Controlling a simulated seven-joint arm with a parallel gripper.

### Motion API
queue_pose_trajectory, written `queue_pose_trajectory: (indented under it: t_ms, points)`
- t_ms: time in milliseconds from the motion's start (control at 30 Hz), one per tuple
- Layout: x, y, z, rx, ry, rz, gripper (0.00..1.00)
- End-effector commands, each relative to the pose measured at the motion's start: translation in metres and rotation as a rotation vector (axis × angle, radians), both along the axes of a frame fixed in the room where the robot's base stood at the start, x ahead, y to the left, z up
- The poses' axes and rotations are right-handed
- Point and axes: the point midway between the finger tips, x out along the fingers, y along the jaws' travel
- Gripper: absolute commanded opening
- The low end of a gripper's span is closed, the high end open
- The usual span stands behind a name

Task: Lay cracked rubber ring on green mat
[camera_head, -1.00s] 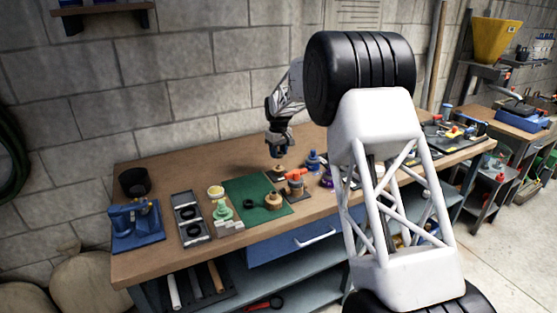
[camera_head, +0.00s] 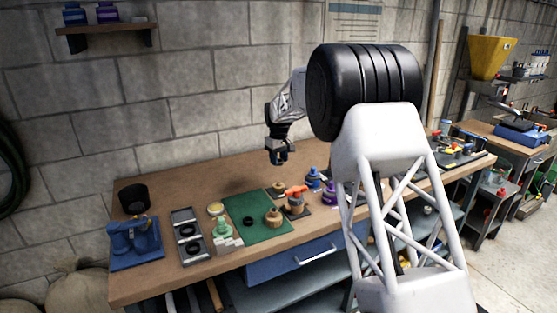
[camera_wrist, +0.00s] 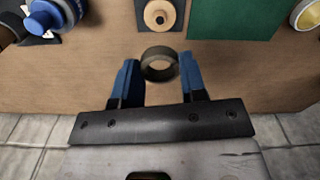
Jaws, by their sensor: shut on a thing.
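My gripper (camera_wrist: 160,76) is shut on a dark ring (camera_wrist: 159,64), which sits between the blue fingertips in the wrist view. The ring's cracks are too small to tell. In the head view my gripper (camera_head: 276,157) hangs above the back of the workbench, apart from the surface. The green mat (camera_head: 262,228) lies in front of it and slightly left; it also shows in the wrist view (camera_wrist: 235,20) at the upper right.
A grey tray (camera_head: 177,217) with dark rings and a blue fixture (camera_head: 134,245) stand left of the mat. A black cup (camera_head: 133,199) is behind them. An orange-topped part (camera_head: 296,198) and a blue bottle (camera_head: 313,178) stand to the right. The bench's back strip is clear.

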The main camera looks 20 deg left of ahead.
Motion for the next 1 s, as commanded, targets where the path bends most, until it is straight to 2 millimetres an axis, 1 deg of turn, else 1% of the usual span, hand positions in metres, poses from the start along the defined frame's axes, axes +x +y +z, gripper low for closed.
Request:
queue_pose_trajectory:
  t_ms: [133,267,367,700,833,1000]
  points:
    - [-0.003,0.001,-0.001,0.000,0.000,0.002,0.17]
    - [-0.012,0.005,-0.003,-0.001,0.001,0.011,0.17]
    - [-0.025,0.010,-0.007,-0.001,0.002,0.021,0.17]
    - [-0.084,0.029,-0.024,-0.002,0.001,0.071,0.17]
    - [-0.098,0.032,-0.029,-0.002,0.002,0.082,0.17]
    - [-0.104,0.033,-0.031,-0.002,0.001,0.087,0.17]
